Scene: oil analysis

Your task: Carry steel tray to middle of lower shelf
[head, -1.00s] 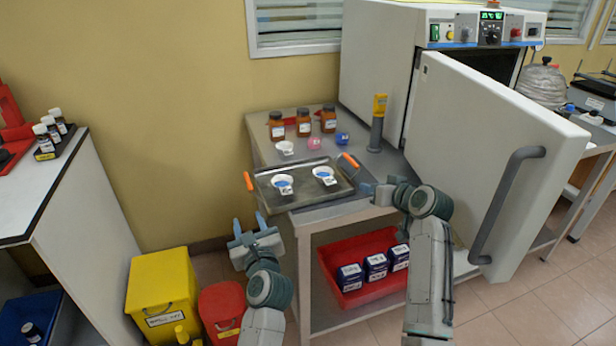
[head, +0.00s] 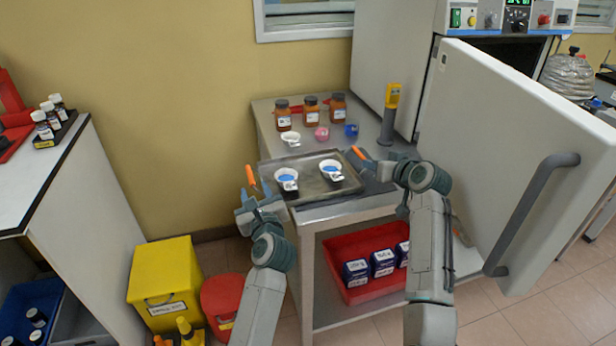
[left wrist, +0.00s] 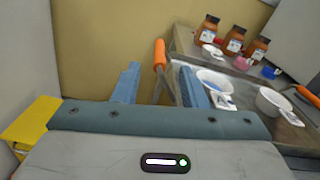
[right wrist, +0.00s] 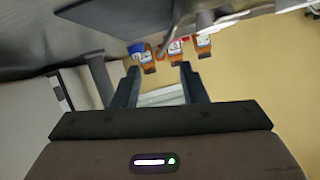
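The steel tray (head: 308,186) lies on the grey bench top with two white cups of blue content, (head: 287,178) and (head: 332,170). Its orange left handle (head: 250,176) stands up beside my left gripper (head: 258,192). In the left wrist view my left gripper (left wrist: 160,72) is open, with the handle (left wrist: 160,53) showing between its fingers, no grip visible. My right gripper (head: 372,165) is at the tray's right end, near the orange right handle (head: 358,152). In the right wrist view my right gripper (right wrist: 158,70) has its fingers apart. Inside the white oven, no shelf is visible.
The oven's open door (head: 510,160) stands to the right. Brown bottles (head: 311,106), small cups and a yellow handheld device (head: 392,96) are behind the tray. Below the bench top, a red bin (head: 345,279) holds blue boxes. A yellow bin (head: 165,285) stands at lower left.

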